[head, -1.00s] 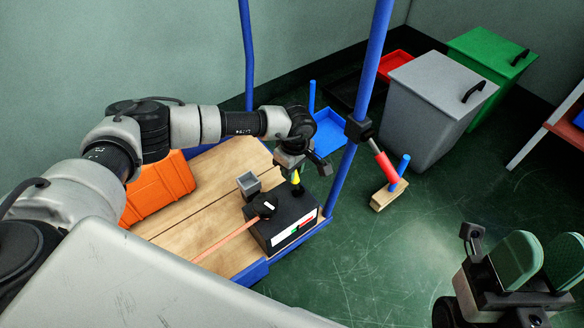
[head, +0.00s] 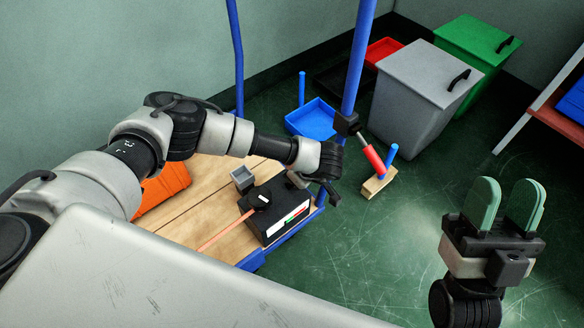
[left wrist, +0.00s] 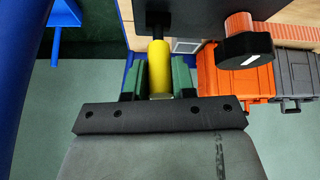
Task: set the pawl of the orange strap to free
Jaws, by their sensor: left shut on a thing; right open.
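The orange strap (head: 222,233) runs across the wooden deck to a black box (head: 290,205) with a white, green and red marked face. A black knob (head: 258,199) with a white mark sits at the strap's end; it also shows in the left wrist view (left wrist: 247,52). A yellow grip (left wrist: 159,62) on a black stem stands at the box. My left gripper (left wrist: 160,82) is shut on the yellow grip, between its green fingers. In the head view the left wrist hides that grip. My right gripper (head: 509,208) is open and empty, away at the right.
A small grey open box (head: 243,179) stands beside the black box. An orange case (head: 165,187) is on the deck. A blue tray (head: 312,118) and grey bin (head: 425,85) stand beyond.

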